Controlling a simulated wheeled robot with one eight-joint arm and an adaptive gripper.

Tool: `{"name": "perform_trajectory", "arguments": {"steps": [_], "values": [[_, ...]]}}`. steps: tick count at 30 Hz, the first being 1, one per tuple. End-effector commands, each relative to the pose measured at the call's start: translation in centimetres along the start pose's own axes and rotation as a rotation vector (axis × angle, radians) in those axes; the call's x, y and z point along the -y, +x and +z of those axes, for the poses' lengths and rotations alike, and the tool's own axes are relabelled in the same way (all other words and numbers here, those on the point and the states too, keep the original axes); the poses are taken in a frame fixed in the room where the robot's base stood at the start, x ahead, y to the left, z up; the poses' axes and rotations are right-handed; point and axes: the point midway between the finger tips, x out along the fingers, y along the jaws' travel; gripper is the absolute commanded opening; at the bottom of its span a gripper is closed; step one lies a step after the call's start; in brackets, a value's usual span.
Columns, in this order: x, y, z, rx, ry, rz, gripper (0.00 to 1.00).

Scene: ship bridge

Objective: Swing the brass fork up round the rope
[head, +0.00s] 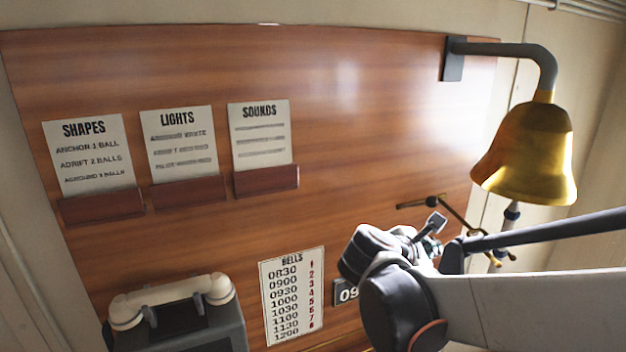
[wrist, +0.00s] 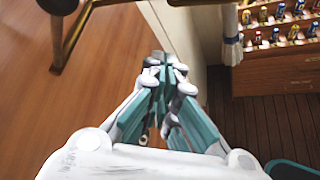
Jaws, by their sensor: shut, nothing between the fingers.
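The brass fork (head: 462,217) is on a dark bracket low on the right of the wooden board. Its brass tips show just below my arm, near the bell rope (head: 512,214). The rope hangs under the brass bell (head: 540,150), and my arm hides its lower part. My gripper (head: 434,243) is left of the fork in the head view, shut and empty. In the wrist view its teal fingers (wrist: 166,66) meet at the tips. A dark and brass bar, apparently the fork (wrist: 72,32), shows at upper left there, apart from the fingers. I cannot tell whether fork and rope touch.
The board (head: 370,120) carries several cards and a bells table (head: 292,295). A telephone-like handset (head: 170,300) sits at lower left.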

Motion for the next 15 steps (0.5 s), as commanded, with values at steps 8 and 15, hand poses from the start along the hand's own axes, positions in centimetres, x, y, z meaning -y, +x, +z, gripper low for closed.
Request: {"name": "perform_trajectory", "arguments": {"steps": [8,15], "values": [[-0.1,5.2,0.0,0.002,0.005,-0.003,0.00],[-0.1,8.5,0.0,0.001,0.005,-0.002,0.00]]}}
